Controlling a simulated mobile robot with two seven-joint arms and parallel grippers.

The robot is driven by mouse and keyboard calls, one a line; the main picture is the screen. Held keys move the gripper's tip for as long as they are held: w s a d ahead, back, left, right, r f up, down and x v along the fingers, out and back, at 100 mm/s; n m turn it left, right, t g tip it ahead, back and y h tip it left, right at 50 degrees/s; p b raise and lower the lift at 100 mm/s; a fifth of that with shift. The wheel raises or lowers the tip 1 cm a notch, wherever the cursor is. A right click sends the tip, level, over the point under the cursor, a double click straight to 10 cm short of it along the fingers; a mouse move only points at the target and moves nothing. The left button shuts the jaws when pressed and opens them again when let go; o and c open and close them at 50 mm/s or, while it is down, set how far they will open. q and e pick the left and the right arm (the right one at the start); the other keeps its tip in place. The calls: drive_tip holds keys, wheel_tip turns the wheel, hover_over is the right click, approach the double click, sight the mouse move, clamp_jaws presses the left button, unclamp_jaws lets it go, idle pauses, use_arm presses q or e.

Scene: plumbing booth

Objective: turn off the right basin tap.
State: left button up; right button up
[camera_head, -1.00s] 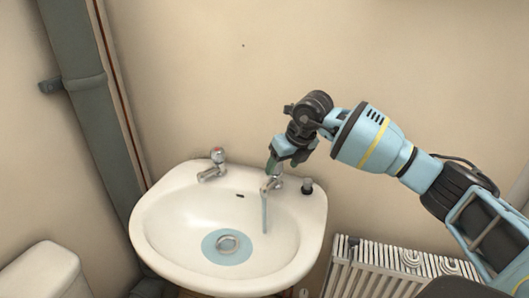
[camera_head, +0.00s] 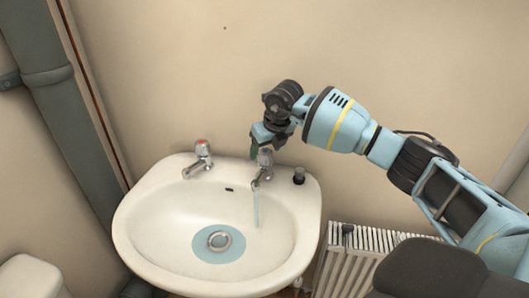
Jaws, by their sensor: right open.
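The right basin tap (camera_head: 263,172) stands at the back right of the white basin (camera_head: 150,238). A thin stream of water (camera_head: 256,208) runs from its spout, and bluish water lies around the drain. My right gripper (camera_head: 266,146) is over the tap's head, pointing down, and is open. The gripper partly hides the top of the tap; I cannot tell whether the fingers touch it. The left tap (camera_head: 201,158), with a red mark on top, shows no water. My left gripper is not in view.
A black plug (camera_head: 299,176) sits on the basin rim right of the tap. A white radiator (camera_head: 345,262) is below right. A grey pipe (camera_head: 62,110) runs up the left wall. A white cistern (camera_head: 32,278) is at lower left.

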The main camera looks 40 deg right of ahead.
drive_tip(key=shift+x, duration=1.05)
drive_tip(key=c, duration=1)
